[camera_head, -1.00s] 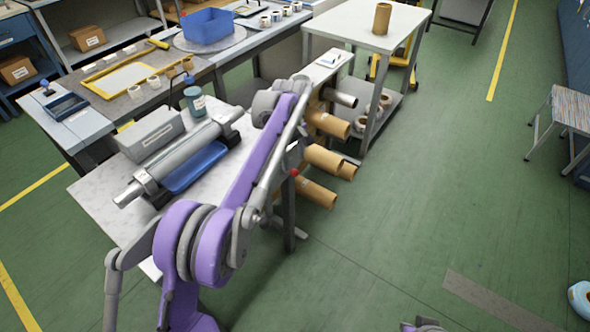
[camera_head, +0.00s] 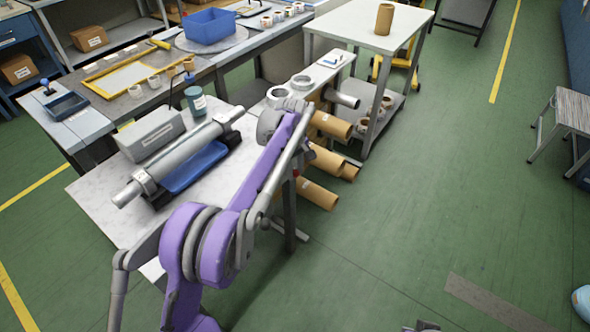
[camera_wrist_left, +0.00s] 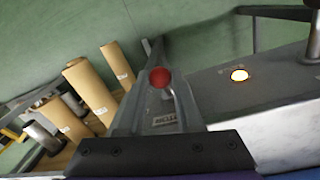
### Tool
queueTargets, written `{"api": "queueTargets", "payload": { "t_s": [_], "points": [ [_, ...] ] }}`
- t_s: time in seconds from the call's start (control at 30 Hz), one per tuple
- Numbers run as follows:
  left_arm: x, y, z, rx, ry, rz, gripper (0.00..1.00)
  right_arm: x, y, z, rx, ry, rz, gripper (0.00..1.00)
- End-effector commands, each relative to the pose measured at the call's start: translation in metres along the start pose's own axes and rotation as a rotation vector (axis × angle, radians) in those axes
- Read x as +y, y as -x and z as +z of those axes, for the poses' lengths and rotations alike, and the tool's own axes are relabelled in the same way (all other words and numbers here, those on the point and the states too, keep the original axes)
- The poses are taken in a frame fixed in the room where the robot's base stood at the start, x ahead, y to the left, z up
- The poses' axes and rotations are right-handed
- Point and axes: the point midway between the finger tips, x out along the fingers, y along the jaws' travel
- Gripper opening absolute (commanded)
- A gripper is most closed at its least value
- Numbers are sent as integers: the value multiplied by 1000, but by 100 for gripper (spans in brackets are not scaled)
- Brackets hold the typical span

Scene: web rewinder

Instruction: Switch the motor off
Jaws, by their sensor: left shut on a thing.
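In the left wrist view, my left gripper (camera_wrist_left: 163,92) has its grey fingers together, with a round red knob (camera_wrist_left: 160,77) at their tips; it is shut on this knob. The fingers hide whatever is under the knob. A round lit button (camera_wrist_left: 239,75), white with a yellow rim, sits on the grey panel (camera_wrist_left: 217,93) to the right of the fingers.
Brown cardboard cores (camera_head: 318,194) stick out from the table's right side, and they show in the wrist view (camera_wrist_left: 92,92). A metal roller (camera_head: 180,160) and a blue tray (camera_head: 195,167) lie on the table. A white cart (camera_head: 350,25) stands behind.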

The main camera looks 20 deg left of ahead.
Motion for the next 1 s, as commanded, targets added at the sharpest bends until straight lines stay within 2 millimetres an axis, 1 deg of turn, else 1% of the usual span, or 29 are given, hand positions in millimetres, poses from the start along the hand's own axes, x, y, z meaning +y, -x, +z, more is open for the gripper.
{"api": "queueTargets", "payload": {
  "t_s": [0.03,0.07,0.37,0.57,0.77,1.0],
  "points": [
    [0,0,0,0,0,0,3,0,0,0,0,0,0,0],
    [0,0,0,0,0,0,0,0,0,0,0,0,0,0],
    [0,0,1,11,-1,-3,0,0,0,0,0,0,0,0],
    [1,-3,4,75,-6,-20,0,0,0,0,0,0,0,0],
    [3,-11,10,210,-16,-57,0,0,-2,1,-1,0,0,0],
    [4,-24,15,426,-27,-115,0,0,-6,2,-2,0,0,0]
  ]
}}
